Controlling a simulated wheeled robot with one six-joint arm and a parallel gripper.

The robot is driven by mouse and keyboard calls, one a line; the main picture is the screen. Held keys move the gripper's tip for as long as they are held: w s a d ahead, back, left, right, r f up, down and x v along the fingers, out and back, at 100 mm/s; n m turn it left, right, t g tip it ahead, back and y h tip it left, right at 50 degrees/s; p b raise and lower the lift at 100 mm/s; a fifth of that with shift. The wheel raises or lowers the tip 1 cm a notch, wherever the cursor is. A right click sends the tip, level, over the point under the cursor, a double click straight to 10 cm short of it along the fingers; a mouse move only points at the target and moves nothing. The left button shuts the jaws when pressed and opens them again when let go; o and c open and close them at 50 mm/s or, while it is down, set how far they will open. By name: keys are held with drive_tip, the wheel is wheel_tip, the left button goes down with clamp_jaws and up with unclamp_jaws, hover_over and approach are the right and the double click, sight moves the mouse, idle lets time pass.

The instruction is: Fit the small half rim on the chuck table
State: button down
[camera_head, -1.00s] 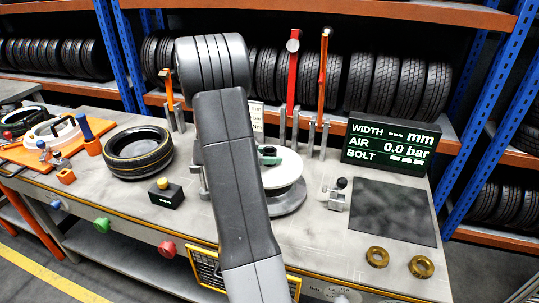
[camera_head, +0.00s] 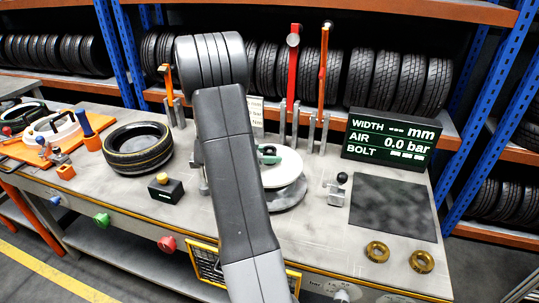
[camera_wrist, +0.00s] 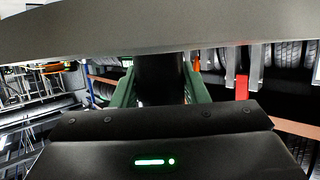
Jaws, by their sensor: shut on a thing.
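The small half rim, a pale white disc (camera_head: 287,172), is right of my forearm in the head view, and the arm hides its left part. The grey round chuck table (camera_head: 293,199) shows directly below it; I cannot tell whether they touch. My gripper (camera_head: 268,155), with green fingers, is at the rim's middle. In the wrist view my gripper (camera_wrist: 160,82) is shut on a dark upright part between the green fingers. A broad grey band, probably the half rim (camera_wrist: 160,35), crosses the top of that view.
A tyre (camera_head: 138,150) and a black box with a yellow knob (camera_head: 165,187) lie left. A display (camera_head: 390,138), dark mat (camera_head: 392,206) and two brass nuts (camera_head: 377,251) are right. Upright red (camera_head: 292,70) and orange tools stand behind.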

drive_tip(key=c, duration=0.7)
unclamp_jaws()
drive_tip(key=shift+c, duration=0.2)
drive_tip(key=shift+f, duration=0.15)
drive_tip(key=b+v, duration=0.2)
drive_tip(key=v, duration=1.2)
drive_tip(key=shift+w+d, duration=0.1)
drive_tip(key=p+x, duration=0.2)
drive_tip(key=x, duration=1.1)
drive_tip(key=shift+w+d, duration=0.1)
drive_tip(key=shift+d, duration=0.2)
